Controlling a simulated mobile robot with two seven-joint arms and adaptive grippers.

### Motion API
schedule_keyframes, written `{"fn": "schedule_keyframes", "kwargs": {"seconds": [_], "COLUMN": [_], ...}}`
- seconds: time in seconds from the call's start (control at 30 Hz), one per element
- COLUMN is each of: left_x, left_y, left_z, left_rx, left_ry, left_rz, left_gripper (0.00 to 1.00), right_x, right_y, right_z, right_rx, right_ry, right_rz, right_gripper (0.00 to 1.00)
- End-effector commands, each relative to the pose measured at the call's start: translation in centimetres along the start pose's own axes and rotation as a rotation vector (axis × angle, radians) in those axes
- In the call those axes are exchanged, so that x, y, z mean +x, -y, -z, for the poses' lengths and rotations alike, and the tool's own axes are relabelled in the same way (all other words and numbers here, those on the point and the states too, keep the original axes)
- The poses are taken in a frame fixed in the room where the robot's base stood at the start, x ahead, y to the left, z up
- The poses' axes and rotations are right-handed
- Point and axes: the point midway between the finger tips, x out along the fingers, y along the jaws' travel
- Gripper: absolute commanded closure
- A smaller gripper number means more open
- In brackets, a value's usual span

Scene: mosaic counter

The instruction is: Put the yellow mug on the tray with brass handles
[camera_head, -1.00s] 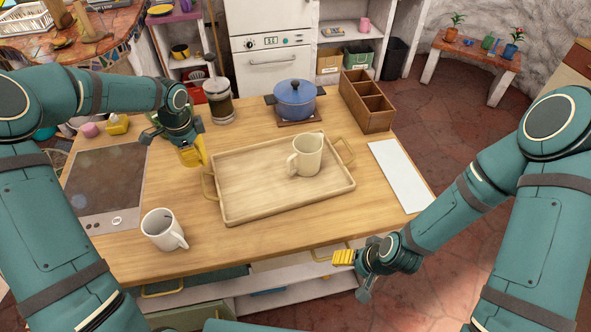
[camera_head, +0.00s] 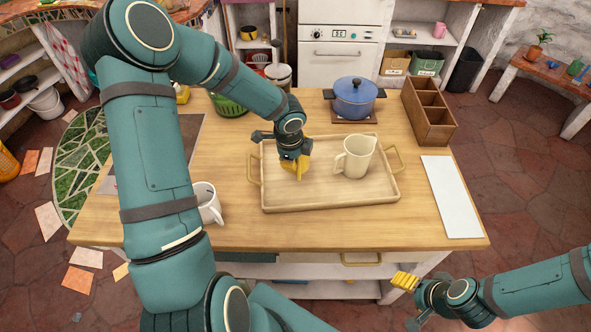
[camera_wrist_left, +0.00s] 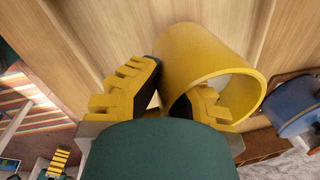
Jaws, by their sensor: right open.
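The yellow mug (camera_wrist_left: 205,62) is tilted in my left gripper, with one finger inside its mouth and the other against its outer wall in the left wrist view. In the head view my left gripper (camera_head: 294,168) is over the left half of the wooden tray with brass handles (camera_head: 330,201), mostly hiding the mug. I cannot tell whether the mug touches the tray. A cream pitcher (camera_head: 355,158) stands on the tray's right half, apart from my gripper. My right gripper (camera_head: 405,283) is open and empty, off the counter's front right.
A white mug (camera_head: 208,203) stands left of the tray, partly behind my left arm. A blue pot (camera_head: 354,98) stands behind the tray. A wooden compartment box (camera_head: 428,115) and a white board (camera_head: 450,196) lie to the right. The counter front is clear.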

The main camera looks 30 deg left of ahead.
Motion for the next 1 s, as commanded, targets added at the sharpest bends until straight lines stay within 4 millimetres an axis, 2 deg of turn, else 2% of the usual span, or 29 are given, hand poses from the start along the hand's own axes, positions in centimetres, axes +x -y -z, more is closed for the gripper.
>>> {"fn": "schedule_keyframes", "kwargs": {"seconds": [0.3, 0.77, 0.8, 0.87, 1.0], "left_x": [3.5, 4.1, 4.0, 4.0, 4.0], "left_y": [-0.4, -0.5, -0.5, -0.5, -0.5], "left_z": [0.1, 0.0, 0.0, 0.0, 0.0], "left_rx": [0.0, 0.0, -0.001, -0.001, -0.001], "left_ry": [-0.001, -0.001, 0.0, 0.0, 0.0], "left_rz": [0.002, 0.003, 0.001, 0.001, 0.001], "left_gripper": [1.0, 1.0, 0.85, 0.66, 0.66], "right_x": [0.6, 1.0, 0.9, 0.9, 0.9], "right_y": [-0.2, -0.4, -0.3, -0.3, -0.3], "right_z": [-0.1, -0.1, -0.1, -0.1, -0.1], "right_rx": [0.001, 0.001, 0.001, 0.001, 0.001], "right_ry": [0.0, 0.0, 0.0, 0.0, -0.001], "right_rz": [-0.001, -0.002, -0.002, -0.002, -0.002], "right_gripper": [0.31, 0.31, 0.31, 0.31, 0.31]}}
